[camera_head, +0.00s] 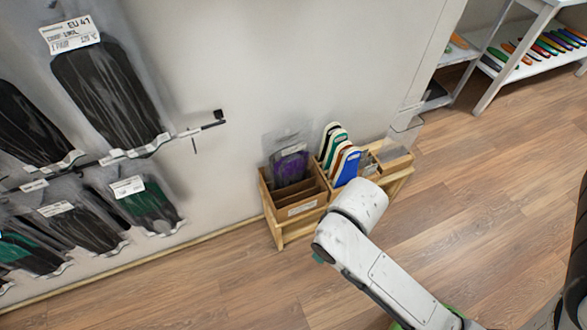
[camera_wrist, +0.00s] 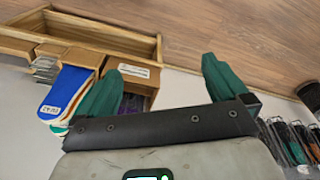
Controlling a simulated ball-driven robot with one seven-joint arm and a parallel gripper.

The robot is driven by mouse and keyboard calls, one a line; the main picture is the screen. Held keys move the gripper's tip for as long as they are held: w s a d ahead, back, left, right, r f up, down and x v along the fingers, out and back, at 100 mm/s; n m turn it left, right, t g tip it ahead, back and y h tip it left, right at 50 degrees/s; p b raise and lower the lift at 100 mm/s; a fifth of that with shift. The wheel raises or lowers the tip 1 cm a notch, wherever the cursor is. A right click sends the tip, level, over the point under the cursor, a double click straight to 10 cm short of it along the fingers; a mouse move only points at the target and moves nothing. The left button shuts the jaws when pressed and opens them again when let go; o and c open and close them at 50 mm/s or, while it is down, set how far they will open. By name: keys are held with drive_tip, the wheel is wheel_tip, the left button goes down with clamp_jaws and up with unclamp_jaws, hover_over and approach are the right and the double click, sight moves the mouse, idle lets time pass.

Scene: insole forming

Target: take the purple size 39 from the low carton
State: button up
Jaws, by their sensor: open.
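The low carton (camera_head: 298,209) is brown with a white label and stands on a low wooden stand by the wall. A clear pack with a purple insole (camera_head: 290,165) stands upright in it; I cannot read its size. In the wrist view, the carton (camera_wrist: 143,82) is beyond the left finger, and a bit of the purple pack (camera_wrist: 130,103) shows beside that finger, partly hidden. My gripper (camera_wrist: 160,65) is open with green fingers, and nothing is between them. In the head view my arm hides the gripper.
Blue, green and brown insoles (camera_head: 346,166) stand in the compartment right of the carton. Bagged dark insoles (camera_head: 105,90) hang on wall hooks at left. A white shelf (camera_head: 520,62) with coloured insoles is at the back right. The wooden floor (camera_head: 480,200) is clear.

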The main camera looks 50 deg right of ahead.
drive_tip(key=w+f+t+y+b, duration=0.1)
drive_tip(key=w+f+t+b, duration=0.3)
drive_tip(key=w+f, duration=0.4)
drive_tip(key=m+t+h+b, duration=0.6)
drive_tip(key=t+h+b, duration=0.3)
drive_tip(key=t+h, duration=0.1)
approach(294, 175)
drive_tip(key=shift+r+b+x, duration=0.1)
drive_tip(key=shift+b+x, duration=0.3)
drive_tip(key=shift+x, duration=1.7)
drive_tip(key=shift+r+b+x, duration=0.15)
drive_tip(key=shift+b+x, duration=0.25)
drive_tip(key=shift+x, duration=1.75)
